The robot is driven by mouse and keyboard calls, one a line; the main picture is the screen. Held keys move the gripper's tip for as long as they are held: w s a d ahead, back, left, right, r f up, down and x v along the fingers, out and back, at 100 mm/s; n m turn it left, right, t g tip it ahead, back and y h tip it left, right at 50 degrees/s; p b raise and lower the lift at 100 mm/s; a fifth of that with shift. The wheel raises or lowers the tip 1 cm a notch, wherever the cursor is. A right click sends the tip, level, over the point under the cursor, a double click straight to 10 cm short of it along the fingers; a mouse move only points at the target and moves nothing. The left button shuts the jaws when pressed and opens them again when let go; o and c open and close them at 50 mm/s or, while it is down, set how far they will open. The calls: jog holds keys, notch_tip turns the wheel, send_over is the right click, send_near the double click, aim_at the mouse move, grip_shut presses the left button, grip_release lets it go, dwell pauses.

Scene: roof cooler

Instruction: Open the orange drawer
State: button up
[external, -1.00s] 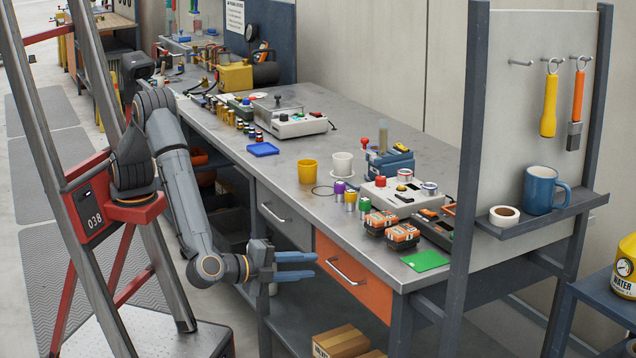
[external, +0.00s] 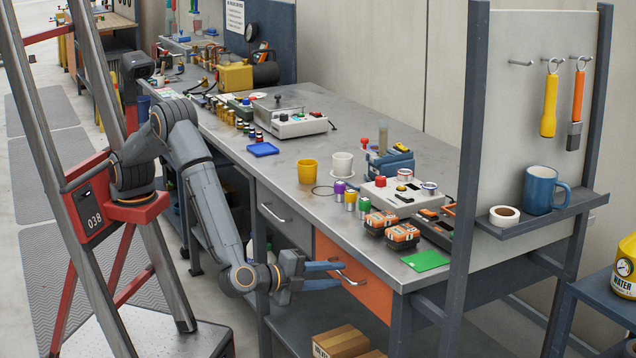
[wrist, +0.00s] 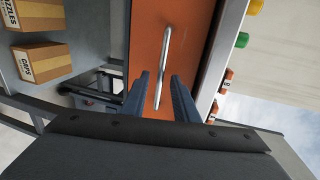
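The orange drawer (external: 372,297) is at the right end of the bench, its front flush with the frame. In the wrist view the orange front (wrist: 190,45) fills the middle. Its silver bar handle (wrist: 163,62) runs lengthwise there, and it also shows in the external view (external: 355,282). My gripper (external: 338,275) is open at the left end of the handle. In the wrist view the two blue fingers of my gripper (wrist: 160,98) stand apart with the near end of the handle between them. I cannot tell whether either finger touches it.
A grey drawer (external: 283,220) is left of the orange one. Cardboard boxes (external: 341,341) sit on the shelf below. The bench top (external: 290,165) holds cups, battery packs and a green card (external: 425,260). A dark bench leg (external: 400,325) stands right of the drawer.

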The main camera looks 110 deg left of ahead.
grip_shut()
dwell(1.4)
